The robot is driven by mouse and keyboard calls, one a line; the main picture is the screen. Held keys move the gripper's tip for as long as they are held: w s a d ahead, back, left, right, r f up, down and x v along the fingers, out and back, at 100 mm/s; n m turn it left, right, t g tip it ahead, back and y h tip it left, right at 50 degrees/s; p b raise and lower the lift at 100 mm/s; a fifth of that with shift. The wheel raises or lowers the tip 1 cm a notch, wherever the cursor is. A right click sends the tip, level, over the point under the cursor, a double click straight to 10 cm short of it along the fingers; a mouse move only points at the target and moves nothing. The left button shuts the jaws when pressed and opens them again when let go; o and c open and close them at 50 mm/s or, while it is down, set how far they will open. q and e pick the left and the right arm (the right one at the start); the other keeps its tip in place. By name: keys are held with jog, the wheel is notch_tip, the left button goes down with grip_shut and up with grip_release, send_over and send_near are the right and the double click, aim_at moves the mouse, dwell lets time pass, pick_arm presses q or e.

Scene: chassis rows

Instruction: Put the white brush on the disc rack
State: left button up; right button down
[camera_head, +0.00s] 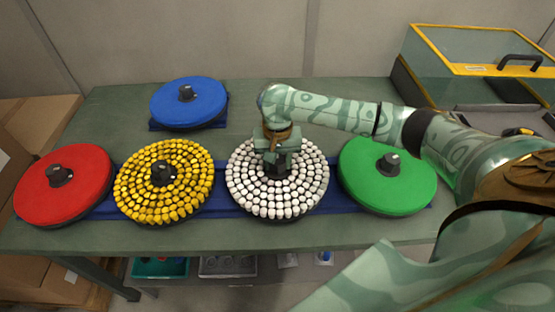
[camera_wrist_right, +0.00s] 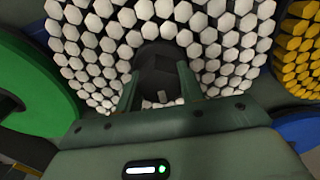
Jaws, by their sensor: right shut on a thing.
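The white brush (camera_head: 240,190), a round disc covered with white bristle tufts around a dark hub, lies level at the middle of the table. It also fills the top of the right wrist view (camera_wrist_right: 215,40). My right gripper (camera_head: 278,160) points down over its centre. In the right wrist view its two fingers (camera_wrist_right: 160,88) are shut on the dark hub. The blue disc rack (camera_head: 343,199) is a long low strip under the row of discs. The brush is over the rack between the yellow brush and the green disc; its underside is hidden, so I cannot tell whether it touches.
A red disc (camera_head: 85,190) and a yellow brush (camera_head: 140,205) stand left in the row, a green disc (camera_head: 365,165) right. A blue disc (camera_head: 205,105) sits on its own blue base behind. A yellow-framed glass-lidded box (camera_head: 470,50) stands back right. The table's front strip is clear.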

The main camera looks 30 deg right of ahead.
jog(key=shift+f, duration=0.65)
jog(key=c, duration=0.8)
grip_release()
jog(key=shift+s+f, duration=0.1)
jog(key=shift+p, duration=0.3)
notch_tip(320, 180, up, 16)
jog(key=p, duration=0.8)
jog(key=shift+r, duration=0.2)
jog(key=shift+a, duration=0.1)
